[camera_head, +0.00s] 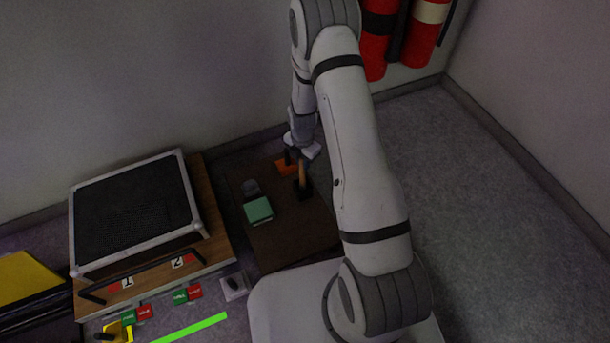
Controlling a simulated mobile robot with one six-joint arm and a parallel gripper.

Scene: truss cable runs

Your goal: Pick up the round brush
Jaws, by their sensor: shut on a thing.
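My gripper (297,159) is at the far end of the arm, low over a dark brown board. It is shut on the upper end of a small upright thing with a brown handle and a dark lower end, which I take to be the round brush (303,178). The fingers are small and partly hidden, so the exact grip is unclear. I cannot tell whether the brush's lower end touches the board.
An orange piece (285,167) lies close beside the gripper. A green block-like thing (258,209) sits on the brown board (290,238). A black-topped case (135,212) stands left. Red cylinders (376,40) stand at the back wall. The floor at right is clear.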

